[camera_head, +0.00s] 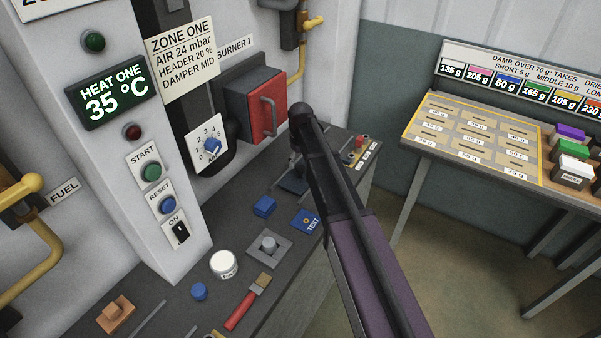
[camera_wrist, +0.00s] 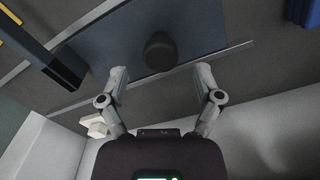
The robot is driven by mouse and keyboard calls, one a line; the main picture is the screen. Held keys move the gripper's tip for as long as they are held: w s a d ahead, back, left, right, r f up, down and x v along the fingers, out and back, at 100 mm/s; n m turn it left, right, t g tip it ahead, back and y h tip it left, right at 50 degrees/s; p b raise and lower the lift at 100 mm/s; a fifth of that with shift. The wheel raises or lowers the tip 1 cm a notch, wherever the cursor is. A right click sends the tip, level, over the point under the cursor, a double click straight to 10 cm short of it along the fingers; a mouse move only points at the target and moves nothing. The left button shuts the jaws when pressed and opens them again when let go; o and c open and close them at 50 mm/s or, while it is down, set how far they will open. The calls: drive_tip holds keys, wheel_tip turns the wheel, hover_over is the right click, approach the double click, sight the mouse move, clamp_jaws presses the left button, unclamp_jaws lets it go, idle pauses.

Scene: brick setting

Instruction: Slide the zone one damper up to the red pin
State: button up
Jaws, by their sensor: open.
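In the wrist view, a dark rounded knob (camera_wrist: 160,50) stands on a dark blue plate (camera_wrist: 115,42) between two grey rails; this looks like the damper slide. My gripper (camera_wrist: 162,80) is open and empty, its two fingers apart, with the knob just beyond and between the tips. I cannot tell any contact. In the head view, the dark blue plate (camera_head: 292,184) shows partly beside my arm, which hides most of the gripper. A small red piece (camera_head: 359,141) stands at the bench's far end; I cannot tell if it is the red pin.
The bench (camera_head: 190,258) holds a blue block (camera_head: 264,206), a white jar (camera_head: 223,264), a red-handled brush (camera_head: 247,302) and a grey fixture (camera_head: 269,246). A red burner box (camera_head: 266,108) juts from the wall above. A sample table (camera_head: 422,150) stands right, across open floor.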

sight(300, 167)
drive_tip(key=shift+f+b, duration=1.2)
drive_tip(key=shift+f, duration=0.3)
clamp_jaws()
drive_tip(key=w+d, duration=0.2)
drive_tip(key=w, duration=0.1)
drive_tip(key=w+d, duration=0.2)
drive_tip(key=w, duration=0.1)
drive_tip(key=w+d, duration=0.2)
drive_tip(key=w, duration=0.1)
drive_tip(key=shift+s, duration=0.1)
unclamp_jaws()
